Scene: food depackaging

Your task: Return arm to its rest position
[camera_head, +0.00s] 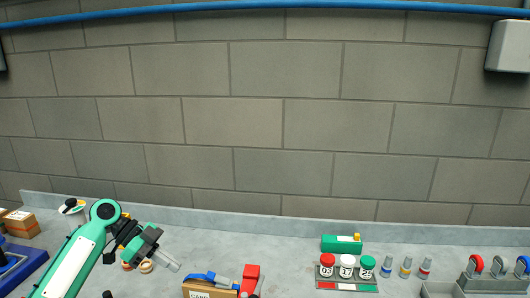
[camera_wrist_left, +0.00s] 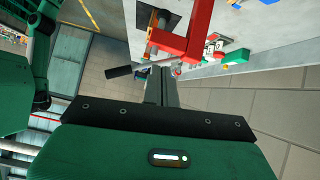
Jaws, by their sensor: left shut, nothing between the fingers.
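My left arm comes in from the lower left of the head view. Its left gripper (camera_head: 170,264) is shut and empty, above the grey counter (camera_head: 300,240), to the left of a cardboard box. In the left wrist view the shut fingers (camera_wrist_left: 161,82) stand at the centre, with a red object (camera_wrist_left: 190,35) close beyond them. My right arm and gripper do not show.
A cardboard box (camera_head: 205,292) with blue and red items is at the front. A blue tray (camera_head: 22,268) is far left.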

